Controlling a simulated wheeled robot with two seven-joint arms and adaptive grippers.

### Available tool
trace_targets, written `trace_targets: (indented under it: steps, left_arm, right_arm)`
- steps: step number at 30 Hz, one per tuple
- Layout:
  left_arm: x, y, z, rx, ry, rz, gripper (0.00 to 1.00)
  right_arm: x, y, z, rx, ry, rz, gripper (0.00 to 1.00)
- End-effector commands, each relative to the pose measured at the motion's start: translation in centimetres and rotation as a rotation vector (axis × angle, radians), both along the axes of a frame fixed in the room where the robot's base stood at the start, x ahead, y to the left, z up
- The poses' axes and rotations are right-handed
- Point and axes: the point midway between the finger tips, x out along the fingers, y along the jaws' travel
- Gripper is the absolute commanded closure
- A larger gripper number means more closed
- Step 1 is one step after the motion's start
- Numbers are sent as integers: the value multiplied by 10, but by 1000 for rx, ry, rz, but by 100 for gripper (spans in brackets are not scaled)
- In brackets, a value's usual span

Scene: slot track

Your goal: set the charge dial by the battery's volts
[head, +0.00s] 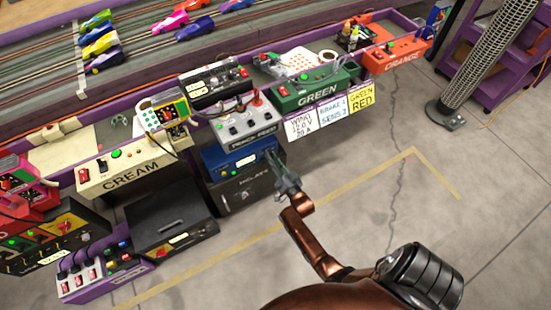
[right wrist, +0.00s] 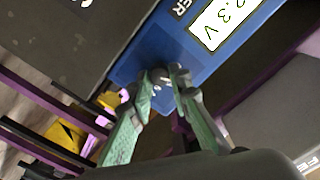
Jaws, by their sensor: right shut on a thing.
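A blue unit (head: 222,156) sits on a dark box under a grey switch unit in the head view. In the right wrist view the blue unit (right wrist: 232,62) carries a white label (right wrist: 222,22) reading "2.3 V", its start cut off by the frame edge. My right gripper (head: 275,164) is at the blue unit's right end. In the right wrist view its fingers (right wrist: 166,88) are closed around a small dark knob (right wrist: 159,75) on the blue face. The fingers partly hide the knob, and its setting cannot be read. My left gripper is not in view.
The dark box (head: 243,190) stands below, with a black box (head: 170,226) to its left. The cream unit (head: 130,168), green unit (head: 318,92) and orange unit (head: 397,58) line the bench. White and yellow cards (head: 332,108) hang nearby. The floor in front is clear.

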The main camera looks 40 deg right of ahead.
Motion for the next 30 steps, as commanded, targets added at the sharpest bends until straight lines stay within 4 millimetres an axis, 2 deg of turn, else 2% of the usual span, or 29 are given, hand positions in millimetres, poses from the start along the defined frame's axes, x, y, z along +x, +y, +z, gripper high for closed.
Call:
trace_targets:
  steps: [2, 9, 15, 30]
  left_arm:
    - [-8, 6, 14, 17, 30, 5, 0]
    - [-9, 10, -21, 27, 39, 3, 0]
    - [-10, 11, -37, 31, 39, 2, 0]
    - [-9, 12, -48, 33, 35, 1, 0]
  right_arm:
    - [0, -1, 4, 65, -18, 1, 100]
    - [0, -1, 2, 244, -60, 0, 100]
    - [0, -2, 0, 346, -84, -1, 100]
    - [0, -1, -1, 421, -101, -1, 100]
